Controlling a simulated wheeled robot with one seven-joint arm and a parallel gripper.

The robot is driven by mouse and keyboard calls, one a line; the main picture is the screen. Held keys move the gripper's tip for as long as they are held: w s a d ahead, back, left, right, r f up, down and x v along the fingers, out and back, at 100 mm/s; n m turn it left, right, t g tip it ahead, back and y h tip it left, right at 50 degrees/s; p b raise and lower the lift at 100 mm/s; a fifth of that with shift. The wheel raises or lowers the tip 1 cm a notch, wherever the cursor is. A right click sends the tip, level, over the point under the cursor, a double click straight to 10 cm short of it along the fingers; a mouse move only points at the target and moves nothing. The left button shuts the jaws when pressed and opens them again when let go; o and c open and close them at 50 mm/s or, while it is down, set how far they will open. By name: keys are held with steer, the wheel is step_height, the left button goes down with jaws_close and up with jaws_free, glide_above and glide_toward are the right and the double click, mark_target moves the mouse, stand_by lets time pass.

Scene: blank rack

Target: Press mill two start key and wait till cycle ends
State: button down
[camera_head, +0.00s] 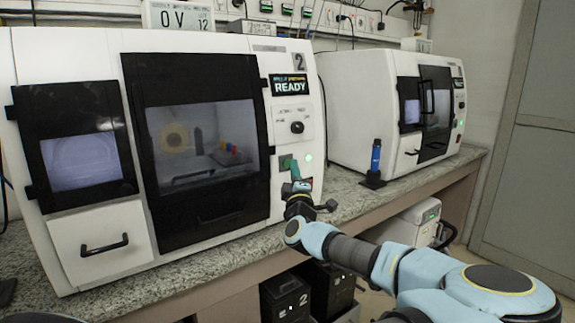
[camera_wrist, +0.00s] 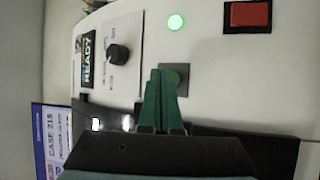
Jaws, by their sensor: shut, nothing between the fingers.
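Mill two (camera_head: 85,232) is the white machine at left, marked 2, with its dark window door shut. Its display (camera_head: 289,84) reads READY. My gripper (camera_wrist: 162,73) is shut and empty, with green fingertips right in front of the key. It also shows in the head view (camera_head: 295,168). I cannot tell whether the tips touch the key.
A red button (camera_wrist: 247,15) is close to the key. A black knob (camera_wrist: 118,54) is on the same panel. A second white machine (camera_head: 352,95) stands at right. A blue tool in a black stand (camera_head: 375,160) is on the granite bench (camera_head: 345,203) between them.

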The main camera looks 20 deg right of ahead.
steer(key=shift+w, duration=0.15)
steer(key=shift+w, duration=0.25)
steer(key=shift+w+a, duration=0.15)
steer(key=shift+w, duration=0.2)
stand_by(0.8)
steer(key=shift+s, duration=0.15)
steer(key=shift+s+b, duration=0.4)
steer(key=shift+s, duration=0.2)
steer(key=shift+s+d+r+b, duration=0.1)
steer(key=shift+s+d+b, duration=0.1)
steer(key=shift+s, duration=0.6)
steer(key=shift+s+d+b, duration=0.15)
steer(key=shift+s+d, duration=0.1)
steer(key=shift+s, duration=0.6)
steer(key=shift+s+d+r+b, duration=0.1)
steer(key=shift+s+d+b, duration=0.1)
steer(key=shift+s, duration=0.6)
steer(key=shift+f, duration=0.15)
